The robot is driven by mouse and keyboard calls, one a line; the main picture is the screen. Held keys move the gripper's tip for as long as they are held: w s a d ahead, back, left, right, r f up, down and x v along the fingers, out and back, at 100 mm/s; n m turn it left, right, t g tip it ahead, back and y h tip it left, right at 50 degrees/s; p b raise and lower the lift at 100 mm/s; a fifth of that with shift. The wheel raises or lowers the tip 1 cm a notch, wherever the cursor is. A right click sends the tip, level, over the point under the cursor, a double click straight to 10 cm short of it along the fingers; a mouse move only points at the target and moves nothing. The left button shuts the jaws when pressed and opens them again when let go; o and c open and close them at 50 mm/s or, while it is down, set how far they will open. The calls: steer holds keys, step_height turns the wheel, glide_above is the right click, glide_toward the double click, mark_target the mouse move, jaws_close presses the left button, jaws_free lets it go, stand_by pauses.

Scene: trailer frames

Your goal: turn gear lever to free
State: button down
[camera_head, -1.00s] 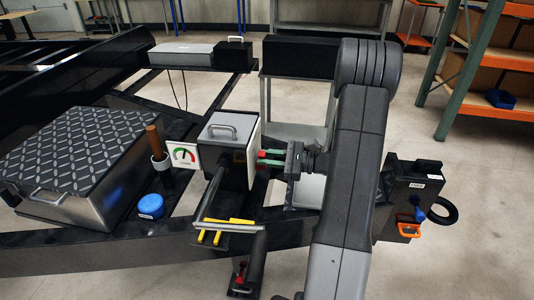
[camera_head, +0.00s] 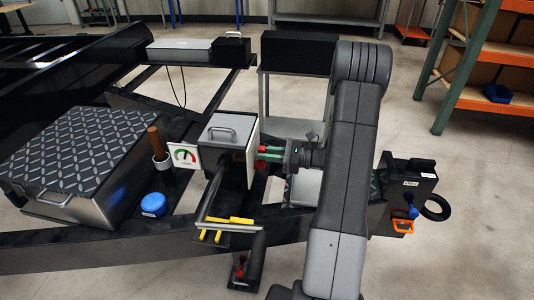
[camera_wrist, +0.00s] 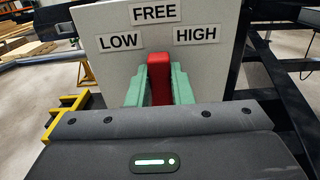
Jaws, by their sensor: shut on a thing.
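The gear lever is red and shows in the wrist view (camera_wrist: 159,78), standing between the green fingers of my gripper (camera_wrist: 160,85). It points up, below the FREE label (camera_wrist: 155,13), with the LOW label (camera_wrist: 120,41) to its left and the HIGH label (camera_wrist: 195,34) to its right. My gripper is shut on the lever. In the head view, my gripper (camera_head: 272,154) reaches from the right to the side of the grey gearbox (camera_head: 229,145). The lever's base is hidden behind my gripper.
A dial gauge (camera_head: 185,157) stands left of the gearbox. A brown-handled post (camera_head: 157,143), a blue cap (camera_head: 153,204) and a treadplate box (camera_head: 85,160) are farther left. Yellow bars (camera_head: 227,230) lie in front. A black box with an orange clip (camera_head: 403,226) is at the right.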

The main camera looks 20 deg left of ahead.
steer(key=c, duration=1.3)
jaws_free()
steer(key=b+v, duration=0.2)
steer(key=v, duration=1.2)
steer(key=shift+a, duration=0.1)
steer(key=p+x, duration=0.2)
steer(key=x, duration=1.1)
steer(key=shift+s+a, duration=0.15)
steer(key=shift+a, duration=0.25)
